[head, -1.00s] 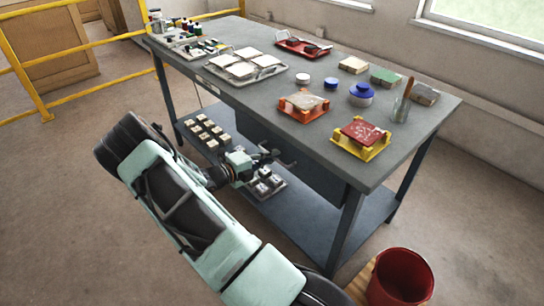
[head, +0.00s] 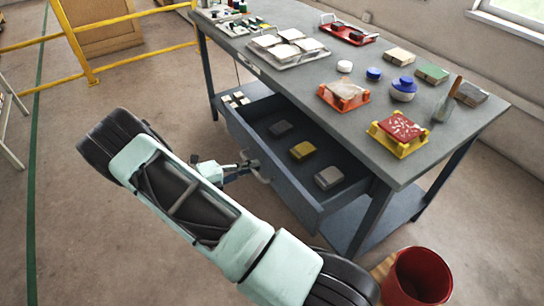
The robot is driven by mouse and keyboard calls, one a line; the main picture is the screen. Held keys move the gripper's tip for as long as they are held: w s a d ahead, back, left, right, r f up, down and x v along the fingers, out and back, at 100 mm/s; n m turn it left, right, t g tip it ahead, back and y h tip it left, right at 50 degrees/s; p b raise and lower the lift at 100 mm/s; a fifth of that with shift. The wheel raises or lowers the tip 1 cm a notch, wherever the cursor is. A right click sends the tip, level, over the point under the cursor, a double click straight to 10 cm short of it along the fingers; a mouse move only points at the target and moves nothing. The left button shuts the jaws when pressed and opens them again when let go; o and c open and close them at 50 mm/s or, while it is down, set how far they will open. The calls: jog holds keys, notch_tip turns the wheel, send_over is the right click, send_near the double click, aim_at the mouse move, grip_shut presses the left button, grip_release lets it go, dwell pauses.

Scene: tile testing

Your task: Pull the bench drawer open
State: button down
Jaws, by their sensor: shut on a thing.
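The bench drawer (head: 310,198) is pulled out from under the grey workbench (head: 340,98), and its inside shows. A dark grey block, a yellow block (head: 302,150) and a lighter grey block (head: 328,178) lie in it. The drawer handle (head: 259,173) is on the drawer's front face. My gripper (head: 247,169) is at the handle and shut on it. My arm lies across the lower left, in front of the drawer. The exact finger contact is too small to see clearly.
The bench top carries a white-tile tray (head: 272,60), a red tray (head: 348,36), an orange stand (head: 336,98) and a yellow stand (head: 382,141). A red bucket (head: 418,278) stands on the floor at lower right. Yellow railing (head: 130,16) runs behind. Floor at left is clear.

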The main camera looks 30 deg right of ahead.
jog(key=f+b+v, duration=0.1)
jog(key=v, duration=0.8)
jog(key=shift+a+f, duration=0.25)
jog(key=shift+f, duration=0.15)
jog(key=c, duration=2.1)
grip_release()
jog(key=shift+a, duration=0.1)
jog(key=v, duration=1.2)
jog(key=shift+w, duration=0.1)
